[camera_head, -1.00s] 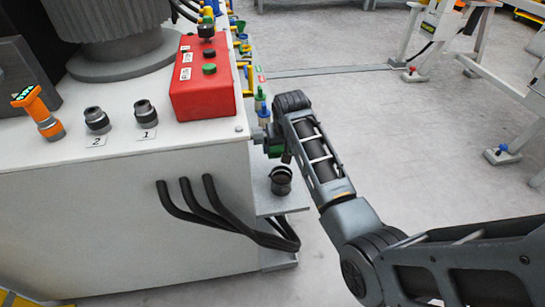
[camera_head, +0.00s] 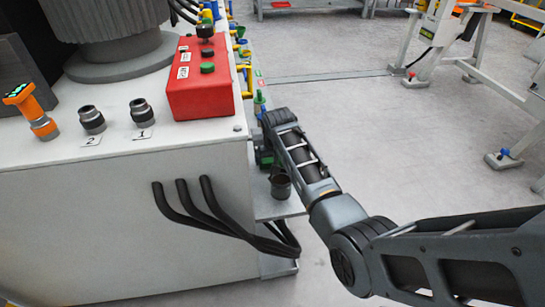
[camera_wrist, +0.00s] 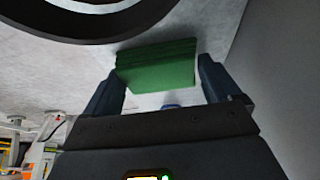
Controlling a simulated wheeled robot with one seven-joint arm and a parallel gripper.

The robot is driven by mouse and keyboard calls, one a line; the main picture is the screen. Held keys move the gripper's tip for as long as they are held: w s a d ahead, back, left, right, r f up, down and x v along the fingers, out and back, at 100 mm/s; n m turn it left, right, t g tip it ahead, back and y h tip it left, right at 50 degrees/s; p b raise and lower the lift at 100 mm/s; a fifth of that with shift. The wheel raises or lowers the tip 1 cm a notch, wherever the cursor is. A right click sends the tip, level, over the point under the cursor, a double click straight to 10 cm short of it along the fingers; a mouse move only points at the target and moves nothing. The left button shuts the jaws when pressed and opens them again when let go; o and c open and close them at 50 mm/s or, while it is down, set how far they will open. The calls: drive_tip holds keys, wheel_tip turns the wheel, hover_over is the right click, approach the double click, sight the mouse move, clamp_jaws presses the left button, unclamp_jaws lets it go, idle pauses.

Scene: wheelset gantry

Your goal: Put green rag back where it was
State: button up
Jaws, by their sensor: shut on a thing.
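The green rag (camera_wrist: 157,64) is a folded stack between the two fingers of my gripper (camera_wrist: 161,82) in the wrist view. The gripper is shut on it. A dark round rim (camera_wrist: 85,38) lies just beyond the rag in that view. In the head view, a small patch of green (camera_head: 265,157) shows beside the right side of the white cabinet, at the end of my arm. The fingers are mostly hidden there by the arm.
A dark cup (camera_head: 280,186) stands on a low ledge (camera_head: 278,207) at the white cabinet's (camera_head: 120,220) right side. Black hoses (camera_head: 215,211) bend out of the cabinet's front. A red control box (camera_head: 198,90) sits on top. The floor to the right is open, with white stands (camera_head: 450,50) behind.

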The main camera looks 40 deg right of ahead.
drive_tip(key=o, duration=0.6)
drive_tip(key=shift+f, duration=0.1)
drive_tip(key=shift+o, duration=0.2)
drive_tip(key=shift+r, duration=0.5)
drive_tip(key=p+v, duration=0.2)
drive_tip(key=v, duration=0.5)
drive_tip(key=shift+f, duration=0.1)
